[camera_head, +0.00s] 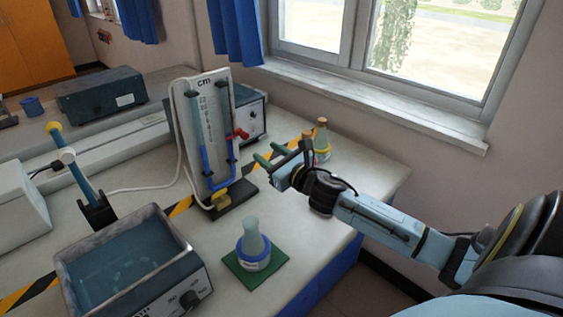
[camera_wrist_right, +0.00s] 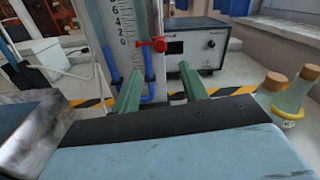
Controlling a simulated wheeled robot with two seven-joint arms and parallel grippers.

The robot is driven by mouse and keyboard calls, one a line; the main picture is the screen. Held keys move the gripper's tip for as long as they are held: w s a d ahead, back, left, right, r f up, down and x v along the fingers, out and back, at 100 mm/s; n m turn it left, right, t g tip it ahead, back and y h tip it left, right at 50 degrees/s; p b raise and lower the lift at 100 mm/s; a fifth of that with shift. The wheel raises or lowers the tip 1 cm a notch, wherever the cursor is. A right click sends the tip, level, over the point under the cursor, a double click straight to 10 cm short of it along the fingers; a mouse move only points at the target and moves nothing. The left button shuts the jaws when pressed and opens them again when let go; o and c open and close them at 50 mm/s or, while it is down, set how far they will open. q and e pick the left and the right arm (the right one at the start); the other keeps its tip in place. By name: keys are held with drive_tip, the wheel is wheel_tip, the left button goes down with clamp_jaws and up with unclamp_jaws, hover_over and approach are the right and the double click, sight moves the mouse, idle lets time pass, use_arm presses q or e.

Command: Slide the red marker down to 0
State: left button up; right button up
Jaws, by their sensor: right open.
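The red marker (camera_head: 241,133) sits at the right edge of the upright white cm scale board (camera_head: 222,118), beside the right-hand tube. In the right wrist view the red marker (camera_wrist_right: 158,44) looks about level with the 0, but the angle leaves its exact reading unclear. Blue liquid shows in the U-shaped tube. My right gripper (camera_head: 267,154) is open and empty, to the right of the board and lower than the marker. In the wrist view its two green fingers (camera_wrist_right: 160,84) are spread, with the marker above the gap between them. My left gripper is in neither view.
A grey instrument box (camera_wrist_right: 200,46) stands behind the board. Cork-stoppered bottles (camera_wrist_right: 290,92) stand close to my right gripper. A flask (camera_head: 253,243) on a green mat and a water bath (camera_head: 190,262) stand in front. A white hose runs left of the board.

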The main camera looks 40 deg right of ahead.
drive_tip(key=shift+s+d, duration=0.1)
drive_tip(key=shift+s, duration=2.2)
